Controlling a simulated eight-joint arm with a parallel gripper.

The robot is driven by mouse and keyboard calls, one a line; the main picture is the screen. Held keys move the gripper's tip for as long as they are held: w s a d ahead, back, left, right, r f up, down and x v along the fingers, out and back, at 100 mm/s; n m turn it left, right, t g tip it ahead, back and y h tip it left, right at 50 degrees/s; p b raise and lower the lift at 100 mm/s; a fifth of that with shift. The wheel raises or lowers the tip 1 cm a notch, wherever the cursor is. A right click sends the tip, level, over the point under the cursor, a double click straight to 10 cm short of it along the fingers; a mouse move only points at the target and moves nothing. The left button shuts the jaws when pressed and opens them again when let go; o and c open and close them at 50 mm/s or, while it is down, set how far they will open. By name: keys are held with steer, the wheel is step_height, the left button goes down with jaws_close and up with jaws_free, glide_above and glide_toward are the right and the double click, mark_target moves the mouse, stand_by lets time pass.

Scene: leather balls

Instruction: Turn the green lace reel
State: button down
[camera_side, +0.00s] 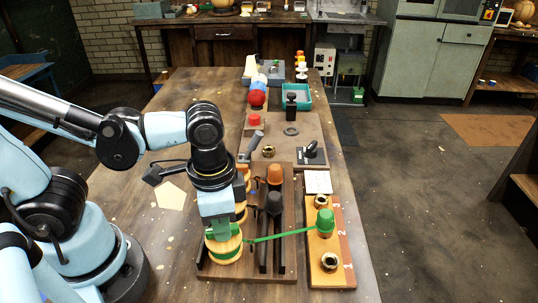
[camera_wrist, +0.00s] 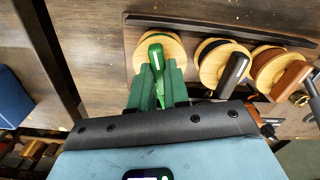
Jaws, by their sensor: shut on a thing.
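The green lace reel (camera_side: 224,257) is a pale wooden spool at the front left of a dark wooden board. In the wrist view the reel (camera_wrist: 172,46) has a bright green crank handle (camera_wrist: 156,56). My gripper (camera_side: 222,231) is directly over the reel, and its dark green fingers (camera_wrist: 158,92) are shut on this handle from both sides. A green lace (camera_side: 280,236) runs from the reel to a green plug (camera_side: 325,222) at position 2 of an orange numbered strip (camera_side: 335,250). The fingers hide part of the reel.
Beside the green reel are a black-handled reel (camera_wrist: 212,66) and a brown-handled reel (camera_wrist: 270,72). Black (camera_side: 274,203) and orange (camera_side: 275,174) knobs stand on the board's slots. Brass sockets (camera_side: 329,261) sit on the numbered strip. Other fixtures stand farther back.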

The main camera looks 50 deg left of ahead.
stand_by(0.4)
steer(key=c, duration=1.1)
jaws_free()
steer(key=shift+r, duration=0.1)
step_height(320, 180, up, 12)
